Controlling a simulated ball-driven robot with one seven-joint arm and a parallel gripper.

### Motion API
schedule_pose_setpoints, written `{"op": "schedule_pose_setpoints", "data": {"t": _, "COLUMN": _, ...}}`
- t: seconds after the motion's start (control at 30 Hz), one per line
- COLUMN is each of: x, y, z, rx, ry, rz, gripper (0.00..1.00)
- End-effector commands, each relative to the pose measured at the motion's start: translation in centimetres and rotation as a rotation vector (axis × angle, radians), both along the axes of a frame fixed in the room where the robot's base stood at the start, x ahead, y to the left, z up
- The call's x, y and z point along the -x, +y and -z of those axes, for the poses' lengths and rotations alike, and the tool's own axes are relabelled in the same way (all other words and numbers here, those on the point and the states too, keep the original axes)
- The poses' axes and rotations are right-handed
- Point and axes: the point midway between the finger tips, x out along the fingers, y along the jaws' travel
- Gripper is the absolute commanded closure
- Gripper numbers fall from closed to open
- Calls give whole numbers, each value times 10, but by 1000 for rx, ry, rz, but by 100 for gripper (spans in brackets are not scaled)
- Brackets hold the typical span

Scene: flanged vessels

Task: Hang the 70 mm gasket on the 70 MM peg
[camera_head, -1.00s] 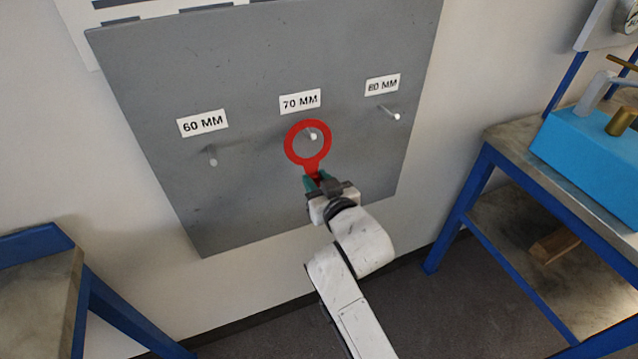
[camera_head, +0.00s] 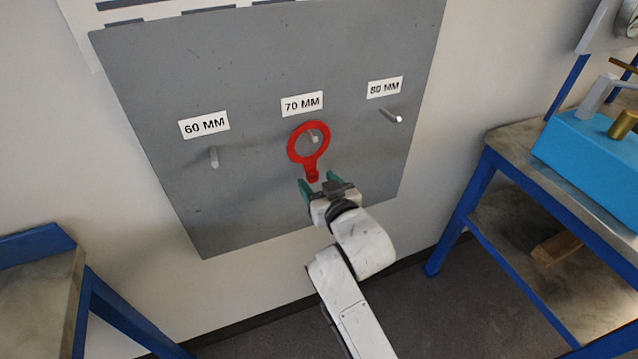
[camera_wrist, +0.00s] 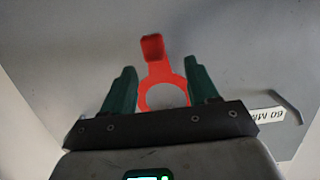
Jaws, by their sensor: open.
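The red ring gasket (camera_head: 295,155) with a tab is at the 70 MM peg (camera_head: 313,139) on the grey board, with the peg's tip showing inside the ring. Its tab hangs downward. My gripper (camera_head: 320,183) is open just below, with its green jaws apart on either side of the tab's end. In the wrist view the gasket (camera_wrist: 154,72) shows between the two open jaws (camera_wrist: 162,88), apart from both. The peg cannot be made out in the wrist view.
The grey board (camera_head: 240,215) also bears a 60 MM peg (camera_head: 214,158) at left and an 80 MM peg (camera_head: 391,115) at right. A blue-legged bench (camera_head: 500,143) with a blue box (camera_head: 585,150) stands at right. Another bench (camera_head: 40,270) is at lower left.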

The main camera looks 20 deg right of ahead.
Motion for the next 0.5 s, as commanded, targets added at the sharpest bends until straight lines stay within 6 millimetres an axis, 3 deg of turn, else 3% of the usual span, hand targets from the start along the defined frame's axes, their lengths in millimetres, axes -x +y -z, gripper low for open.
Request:
{"op": "schedule_pose_setpoints", "data": {"t": 0.27, "x": 4, "y": 0, "z": 0, "rx": 1, "ry": 1, "rz": 0, "gripper": 41}}
{"op": "schedule_pose_setpoints", "data": {"t": 0.5, "x": 38, "y": 0, "z": -6, "rx": 3, "ry": 1, "rz": -2, "gripper": 41}}
